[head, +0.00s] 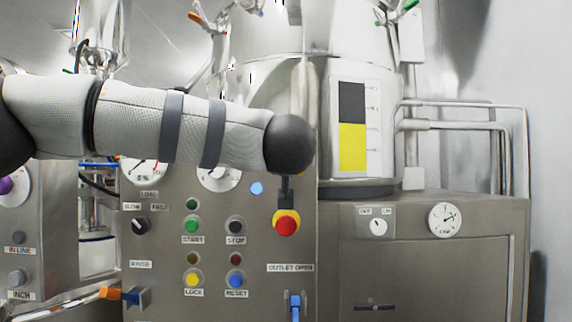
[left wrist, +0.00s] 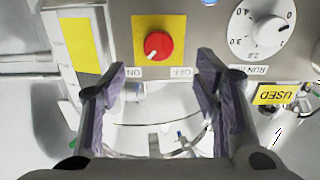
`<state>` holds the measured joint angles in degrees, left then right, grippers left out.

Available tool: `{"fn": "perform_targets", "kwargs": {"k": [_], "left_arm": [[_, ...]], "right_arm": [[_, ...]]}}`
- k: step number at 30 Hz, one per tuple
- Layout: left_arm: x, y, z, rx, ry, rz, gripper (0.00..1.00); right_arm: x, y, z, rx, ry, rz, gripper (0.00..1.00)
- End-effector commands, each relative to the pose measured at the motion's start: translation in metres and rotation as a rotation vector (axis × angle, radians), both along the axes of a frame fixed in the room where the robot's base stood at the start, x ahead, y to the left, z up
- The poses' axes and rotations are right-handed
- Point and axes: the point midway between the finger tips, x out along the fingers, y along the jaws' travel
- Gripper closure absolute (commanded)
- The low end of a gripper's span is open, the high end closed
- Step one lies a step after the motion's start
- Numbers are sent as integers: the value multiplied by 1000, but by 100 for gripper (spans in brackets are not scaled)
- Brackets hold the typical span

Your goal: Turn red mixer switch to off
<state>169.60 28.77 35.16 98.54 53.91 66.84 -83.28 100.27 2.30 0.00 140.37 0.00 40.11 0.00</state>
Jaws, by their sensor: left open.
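The red mixer switch (left wrist: 158,47) is a round red knob on a yellow plate (left wrist: 142,24), seen upside down in the left wrist view. Its white mark points to the lower left, toward the ON label (left wrist: 133,72). The OFF label (left wrist: 181,73) is at the lower right of the knob. My left gripper (left wrist: 163,68) is open and empty, its two purple-padded fingers apart, one on each side of the knob in the picture. Contact with the knob does not show. In the head view my left arm crosses the panel, and its gripper cannot be made out. My right gripper is not in view.
A white numbered dial (left wrist: 262,32) and a yellow USED tag (left wrist: 275,95) are right of the switch in the wrist view. The head view shows a red button on a yellow ring (head: 286,224), START and STOP buttons, a blue handle (head: 295,305) and pipe rails (head: 465,103).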

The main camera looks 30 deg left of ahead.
Motion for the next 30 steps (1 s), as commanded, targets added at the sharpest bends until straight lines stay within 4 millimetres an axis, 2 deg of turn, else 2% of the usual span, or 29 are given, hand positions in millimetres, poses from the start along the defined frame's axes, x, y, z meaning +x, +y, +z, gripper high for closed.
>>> {"fn": "perform_targets", "kwargs": {"k": [2, 6, 12, 16, 23, 26, 30], "left_arm": [[21, 12, -2, 4, 3, 3, 44], [36, 21, 2, 10, -2, 1, 44], [69, 41, -2, -1, 0, -2, 44], [77, 46, -2, 0, 0, -2, 44], [78, 47, -1, 1, 1, -3, 44], [78, 47, -1, 1, 1, -2, 62], [78, 47, -2, 1, 1, -2, 92]], "right_arm": [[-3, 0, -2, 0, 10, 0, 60], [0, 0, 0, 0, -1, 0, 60], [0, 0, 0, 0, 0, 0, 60], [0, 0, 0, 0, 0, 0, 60], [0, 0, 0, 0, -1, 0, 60], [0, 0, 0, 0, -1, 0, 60], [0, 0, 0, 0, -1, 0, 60]]}}
